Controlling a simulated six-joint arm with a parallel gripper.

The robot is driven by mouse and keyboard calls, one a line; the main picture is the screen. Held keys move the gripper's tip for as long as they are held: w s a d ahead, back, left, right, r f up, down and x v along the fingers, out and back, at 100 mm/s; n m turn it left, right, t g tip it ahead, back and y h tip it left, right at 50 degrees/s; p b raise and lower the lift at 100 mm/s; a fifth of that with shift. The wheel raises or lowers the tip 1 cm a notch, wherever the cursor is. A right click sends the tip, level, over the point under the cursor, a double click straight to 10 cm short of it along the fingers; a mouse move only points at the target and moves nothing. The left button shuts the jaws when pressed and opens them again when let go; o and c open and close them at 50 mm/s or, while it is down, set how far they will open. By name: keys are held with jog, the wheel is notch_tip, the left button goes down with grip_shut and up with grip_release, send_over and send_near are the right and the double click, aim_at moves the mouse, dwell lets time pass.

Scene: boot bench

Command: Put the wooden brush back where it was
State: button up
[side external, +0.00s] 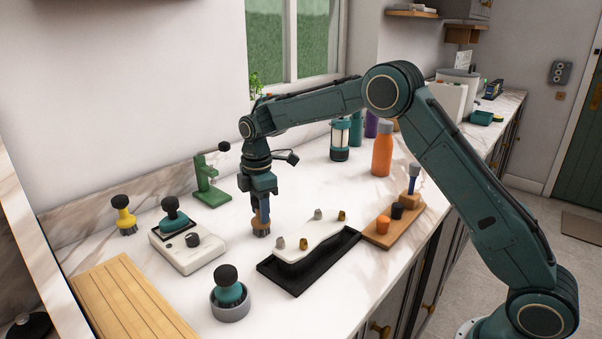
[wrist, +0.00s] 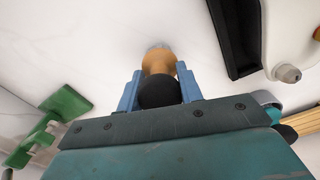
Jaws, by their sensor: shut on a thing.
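My gripper (side external: 261,207) points straight down over the white counter, left of the black tray. It is shut on the wooden brush (side external: 261,226), which is upright with its bristles down. In the wrist view the blue fingers of my gripper (wrist: 158,82) flank the brush's black knob; its wooden body (wrist: 158,62) and grey bristle end show beyond. The bristles are at or just above the counter; I cannot tell if they touch. A wooden stand (side external: 383,238) at right holds a black piece, an orange piece and a blue-handled tool with a wooden block.
The black tray (side external: 284,279) bears a long white piece with small knobs. A yellow brush (side external: 125,222), a white scale (side external: 190,258) with a teal brush, a grey cup (side external: 230,310) with another, and a green stand (side external: 209,183) stand left. Bottles stand behind; counter around the brush is clear.

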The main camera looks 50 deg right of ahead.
jog(key=shift+f, duration=0.1)
jog(key=o, duration=1)
notch_tip(320, 180, up, 12)
jog(key=shift+r, duration=0.1)
dwell(0.7)
